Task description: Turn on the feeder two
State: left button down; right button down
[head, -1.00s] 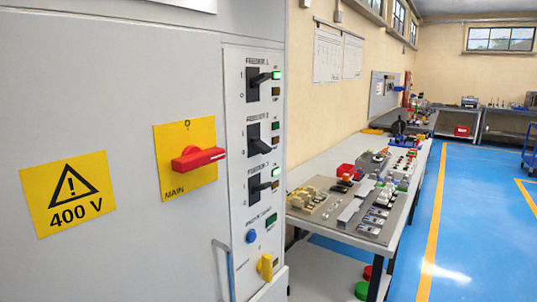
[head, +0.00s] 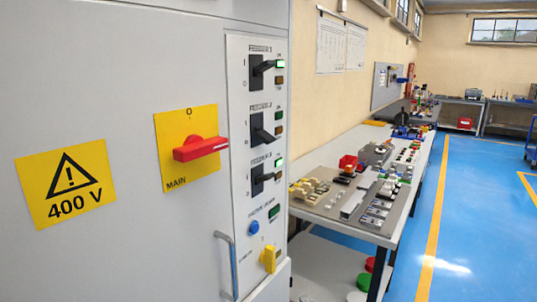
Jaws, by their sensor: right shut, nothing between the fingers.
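The grey panel on the cabinet has three black feeder switches in a column. The middle one, the feeder two switch (head: 262,130), has its lever slanting down to the right. Its green lamp (head: 279,115) is dark, and the lamp below it looks dull brown. The top feeder switch (head: 262,71) and the bottom feeder switch (head: 262,179) have levers pointing right, with lit green lamps beside them. Neither of my grippers shows in the head view.
A red main switch (head: 200,149) on a yellow plate juts from the cabinet left of the feeders. Below are a blue button (head: 253,227), a yellow knob (head: 269,259) and a door handle (head: 228,265). A workbench (head: 335,228) with parts stands right; blue floor is clear beyond.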

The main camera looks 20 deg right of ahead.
jog(key=w+a+r+n+t+y, duration=0.1)
jog(key=w+r+n+t+y, duration=0.15)
jog(key=r, duration=0.55)
jog(key=w+r+n+t+y, duration=0.1)
jog(key=r+n, duration=0.3)
jog(key=r, duration=0.4)
jog(key=n+y, duration=1)
jog(key=n, duration=0.6)
send_near(265, 137)
notch_tip(265, 137, down, 3)
jog(key=d, duration=0.1)
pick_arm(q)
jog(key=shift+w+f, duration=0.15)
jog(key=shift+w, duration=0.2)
pick_arm(e)
jog(key=shift+s+d+f+m+g, duration=0.15)
jog(key=shift+s+f+m+g, duration=0.05)
jog(key=shift+f+m+g, duration=0.05)
